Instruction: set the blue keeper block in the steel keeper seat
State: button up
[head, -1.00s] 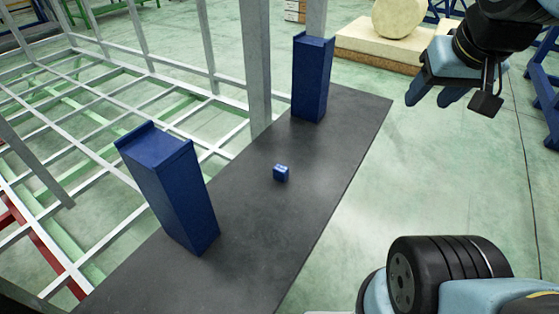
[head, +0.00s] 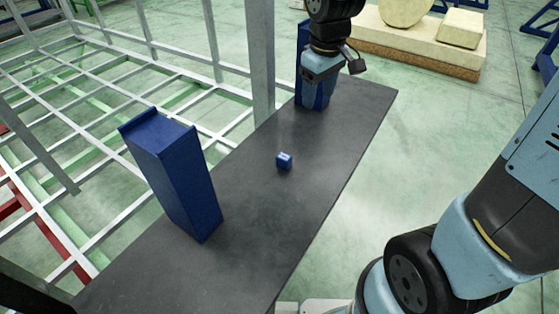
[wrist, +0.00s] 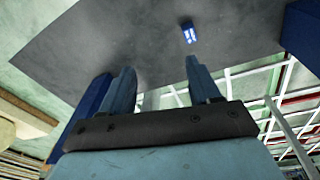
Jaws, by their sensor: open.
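The blue keeper block (head: 284,161) is a small cube sitting alone on the dark plate, between two tall blue posts. It also shows in the wrist view (wrist: 189,33), top right of centre, beyond my fingertips with light marks on one face. My gripper (wrist: 160,72) is open and empty, its two fingers spread apart. In the head view my gripper (head: 318,88) hangs fingers down in front of the far blue post, behind and right of the block, apart from it. I cannot make out the steel keeper seat in either view.
The dark plate (head: 250,220) is mostly bare around the block. The near blue post (head: 175,180) and far blue post (head: 303,40) stand on it. A grey upright (head: 260,60) and pale chassis frame lie left. Foam blocks (head: 425,45) sit behind right.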

jog(key=a+f+n+g, duration=0.1)
jog(key=a+f+n, duration=0.2)
jog(key=a+f, duration=0.45)
send_over(284, 156)
jog(key=f, duration=0.8)
jog(key=shift+w+a+f, duration=0.1)
jog(key=shift+w+f, duration=0.05)
jog(key=shift+w, duration=0.05)
jog(key=shift+s+f, duration=0.15)
jog(key=shift+f, duration=2.45)
grip_shut()
